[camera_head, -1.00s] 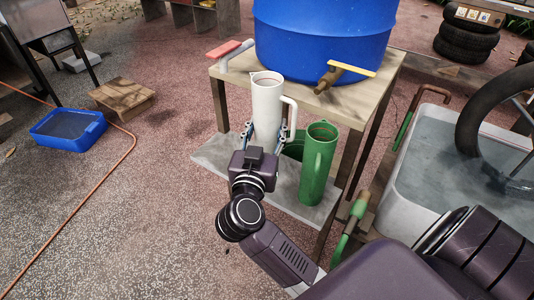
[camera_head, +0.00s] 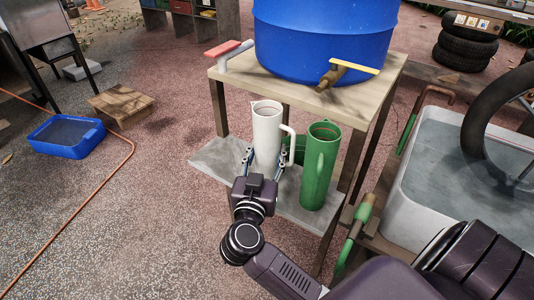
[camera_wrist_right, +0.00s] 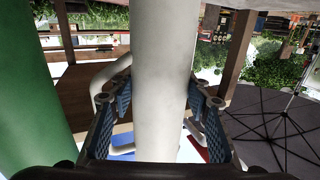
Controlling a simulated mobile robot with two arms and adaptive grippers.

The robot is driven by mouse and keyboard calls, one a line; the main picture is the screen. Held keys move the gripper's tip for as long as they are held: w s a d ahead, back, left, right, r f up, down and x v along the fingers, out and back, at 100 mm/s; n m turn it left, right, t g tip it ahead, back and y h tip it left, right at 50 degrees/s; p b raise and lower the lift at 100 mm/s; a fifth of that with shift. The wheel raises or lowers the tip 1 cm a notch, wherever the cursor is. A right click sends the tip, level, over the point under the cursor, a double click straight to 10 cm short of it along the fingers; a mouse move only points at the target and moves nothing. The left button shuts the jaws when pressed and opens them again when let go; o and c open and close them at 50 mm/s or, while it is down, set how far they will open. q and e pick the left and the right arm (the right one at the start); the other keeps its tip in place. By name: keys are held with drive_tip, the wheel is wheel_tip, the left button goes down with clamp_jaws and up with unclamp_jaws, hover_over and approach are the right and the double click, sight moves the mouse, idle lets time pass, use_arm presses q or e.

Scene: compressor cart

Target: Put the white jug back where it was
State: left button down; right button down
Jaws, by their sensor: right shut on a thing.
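The white jug (camera_head: 267,128) stands upright in front of the wooden stand, over its low grey shelf (camera_head: 222,163), with its handle to the right. My right gripper (camera_head: 264,158) is shut on the lower part of the jug, one finger on each side. In the right wrist view the jug (camera_wrist_right: 163,60) runs between the blue finger pads. The jug's base is hidden behind my gripper, so I cannot tell whether it touches the shelf. A green jug (camera_head: 318,170) stands on the shelf just right of the white jug. My left gripper is not in view.
A blue barrel (camera_head: 325,40) with a tap (camera_head: 328,78) sits on the stand's top (camera_head: 240,82), above and behind the jugs. A grey water tub (camera_head: 420,215) is at the right. A blue tray (camera_head: 65,148) lies on the ground at the left.

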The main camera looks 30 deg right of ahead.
drive_tip(key=c, duration=1.1)
unclamp_jaws()
drive_tip(key=shift+f, duration=0.1)
